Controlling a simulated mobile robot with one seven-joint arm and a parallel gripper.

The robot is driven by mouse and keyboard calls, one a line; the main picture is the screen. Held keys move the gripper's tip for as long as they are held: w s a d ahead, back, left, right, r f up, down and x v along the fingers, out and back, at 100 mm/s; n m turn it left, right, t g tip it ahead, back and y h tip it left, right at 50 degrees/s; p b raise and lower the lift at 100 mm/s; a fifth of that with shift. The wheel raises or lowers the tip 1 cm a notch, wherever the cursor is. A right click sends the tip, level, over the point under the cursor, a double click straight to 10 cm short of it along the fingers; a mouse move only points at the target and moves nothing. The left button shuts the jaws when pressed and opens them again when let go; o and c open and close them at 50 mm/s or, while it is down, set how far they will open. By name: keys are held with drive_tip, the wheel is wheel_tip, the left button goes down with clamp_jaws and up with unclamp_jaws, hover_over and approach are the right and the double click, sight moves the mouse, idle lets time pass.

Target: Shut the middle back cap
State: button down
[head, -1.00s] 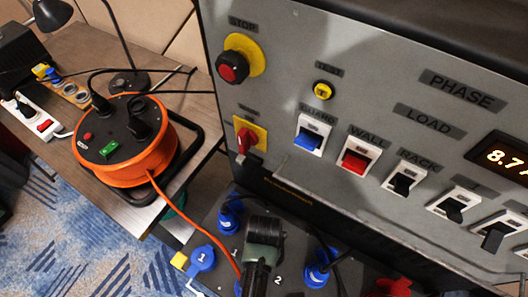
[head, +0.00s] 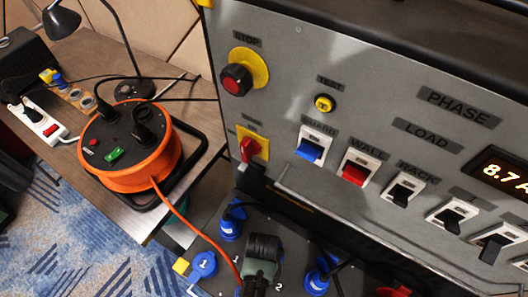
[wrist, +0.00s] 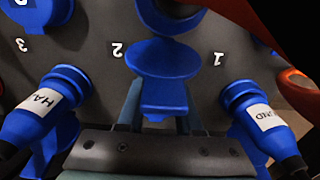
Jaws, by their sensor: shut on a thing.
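The middle back cap (wrist: 162,58) is blue, with a broad rounded lid and a narrower block below it, by the label 2 in the wrist view. My gripper (wrist: 160,112) has one finger on each side of that narrower block and is shut on it. I cannot tell how far the lid is tilted from its socket. In the head view my gripper (head: 262,250) is over the socket panel and hides the middle back cap.
Blue plugs with cables flank my gripper, one at left (head: 231,226) and one at right (head: 317,280). A blue cap (head: 204,264) sits by label 1. The grey switch cabinet (head: 300,90) rises behind. An orange cable reel (head: 128,150) stands on the left table.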

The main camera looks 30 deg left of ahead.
drive_tip(key=c, duration=0.6)
unclamp_jaws()
drive_tip(key=shift+s+f, duration=0.2)
drive_tip(key=shift+s, duration=0.35)
drive_tip(key=shift+o, duration=0.2)
drive_tip(key=shift+w, duration=0.1)
drive_tip(key=shift+w+r, duration=0.1)
drive_tip(key=shift+r, duration=0.4)
wheel_tip(320, 180, up, 12)
drive_tip(key=p, duration=0.1)
drive_tip(key=shift+p, duration=0.3)
